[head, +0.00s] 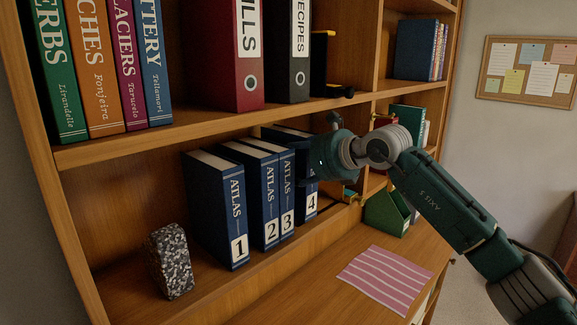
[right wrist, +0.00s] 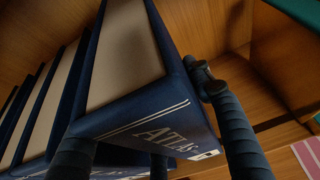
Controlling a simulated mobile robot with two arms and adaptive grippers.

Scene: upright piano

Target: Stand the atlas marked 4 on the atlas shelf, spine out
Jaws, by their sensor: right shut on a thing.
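The atlas marked 4 (head: 310,205) is dark blue with white lettering and a white number label. It stands upright at the right end of the atlas row, its spine facing out. My right gripper (head: 303,168) is shut on it near its upper part. In the right wrist view its fingers lie on both sides of the atlas (right wrist: 150,110). Atlases 1 (head: 232,205), 2 (head: 265,195) and 3 (head: 287,190) stand to its left on the atlas shelf (head: 215,289), spines out. I cannot tell whether atlas 4's base touches the shelf. My left gripper is out of view.
A speckled stone block (head: 170,262) stands left of atlas 1. The upper shelf board (head: 200,128), with books and binders, is above the row. A green holder (head: 387,212) is to the right. A pink striped cloth (head: 385,279) lies on the surface below.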

